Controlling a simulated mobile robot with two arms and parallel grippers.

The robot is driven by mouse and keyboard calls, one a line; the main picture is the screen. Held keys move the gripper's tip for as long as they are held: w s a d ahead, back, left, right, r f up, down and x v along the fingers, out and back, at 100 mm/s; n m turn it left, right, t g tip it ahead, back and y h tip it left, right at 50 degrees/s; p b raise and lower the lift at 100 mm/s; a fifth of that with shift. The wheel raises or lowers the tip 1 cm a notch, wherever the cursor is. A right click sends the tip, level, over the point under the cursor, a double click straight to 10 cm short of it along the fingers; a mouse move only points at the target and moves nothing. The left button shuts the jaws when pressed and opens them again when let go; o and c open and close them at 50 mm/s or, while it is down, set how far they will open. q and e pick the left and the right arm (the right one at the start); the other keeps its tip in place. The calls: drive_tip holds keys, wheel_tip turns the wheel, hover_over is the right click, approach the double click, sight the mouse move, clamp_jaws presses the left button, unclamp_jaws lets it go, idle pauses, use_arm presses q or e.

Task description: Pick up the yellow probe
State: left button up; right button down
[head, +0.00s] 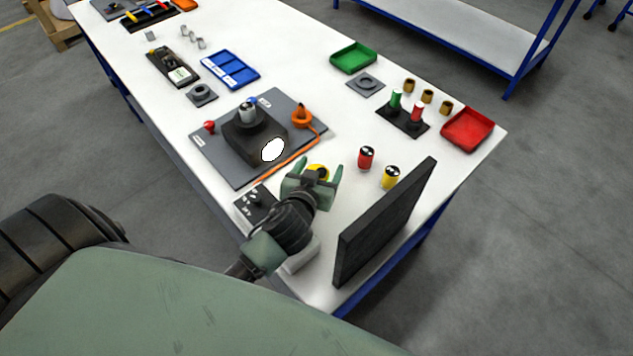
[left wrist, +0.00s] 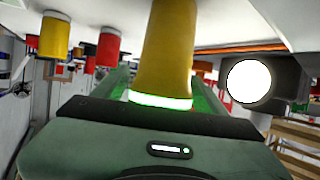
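A yellow cylinder-like thing, seemingly the yellow probe (left wrist: 167,50), fills the middle of the left wrist view, with a pale band at its end near my palm. In the head view a small part of it (head: 319,169) shows between the fingers of my left gripper (head: 314,174). The fingers are spread, one on each side of it; whether they touch it I cannot tell. A second yellow cylinder (head: 391,178) with a black-and-white top stands to the right on the table, and it also shows in the left wrist view (left wrist: 54,36). My right gripper is not in view.
A red cylinder (head: 366,158) stands close to the right of my left gripper. A tall dark panel (head: 385,225) stands at the near right. A grey board (head: 215,148) with a dark block and orange cable lies to the left. A red tray (head: 468,130) sits farther right.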

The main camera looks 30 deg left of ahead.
use_arm(q)
drive_tip(key=c, duration=1.3)
drive_tip(key=shift+c, duration=0.2)
drive_tip(key=shift+r, duration=0.15)
